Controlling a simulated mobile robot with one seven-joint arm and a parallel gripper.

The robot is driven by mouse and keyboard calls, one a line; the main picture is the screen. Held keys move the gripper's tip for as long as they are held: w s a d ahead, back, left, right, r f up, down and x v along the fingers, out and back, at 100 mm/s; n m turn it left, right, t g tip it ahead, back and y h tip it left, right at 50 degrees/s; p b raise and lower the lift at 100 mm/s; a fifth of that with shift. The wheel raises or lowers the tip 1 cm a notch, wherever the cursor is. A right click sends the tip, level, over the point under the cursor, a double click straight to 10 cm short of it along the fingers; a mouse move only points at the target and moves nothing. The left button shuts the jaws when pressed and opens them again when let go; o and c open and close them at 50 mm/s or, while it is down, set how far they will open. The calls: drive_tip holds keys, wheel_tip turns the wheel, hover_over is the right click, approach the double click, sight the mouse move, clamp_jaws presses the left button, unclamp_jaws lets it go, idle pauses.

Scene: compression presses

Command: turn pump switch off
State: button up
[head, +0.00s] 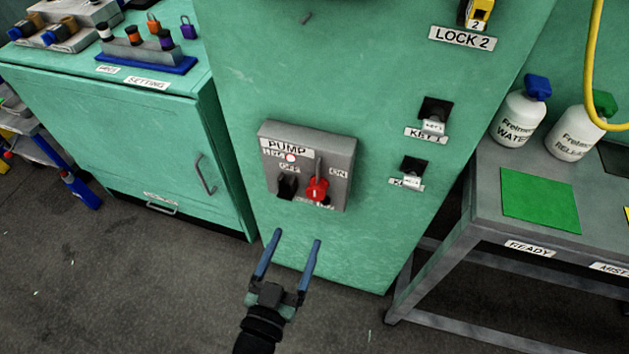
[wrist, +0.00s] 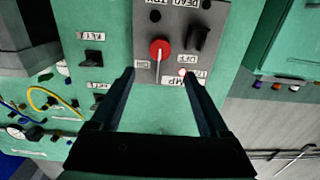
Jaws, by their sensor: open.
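The pump switch is a red round knob (head: 318,189) with a thin grey bar, on a grey box labelled PUMP (head: 345,157) on the green cabinet front. The bar points up between the OFF and ON labels; I cannot tell its exact setting. A black switch (head: 287,187) sits left of the knob. My gripper (head: 297,237) is open and empty, below and in front of the box. In the wrist view, which is upside down, the red knob (wrist: 160,49) lies just beyond and between my fingertips (wrist: 158,72), apart from them.
A grey table (head: 490,205) with white bottles and a green mat (head: 540,198) stands at the right. A green cabinet (head: 120,135) with a handle stands at the left. The floor in front is clear.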

sight(314, 194)
drive_tip(key=b+x, duration=0.2)
drive_tip(key=x, duration=1)
drive_tip(key=shift+w+d+b, duration=0.1)
drive_tip(key=shift+w+b, duration=0.2)
drive_tip(key=shift+b, duration=0.1)
clamp_jaws()
idle(0.8)
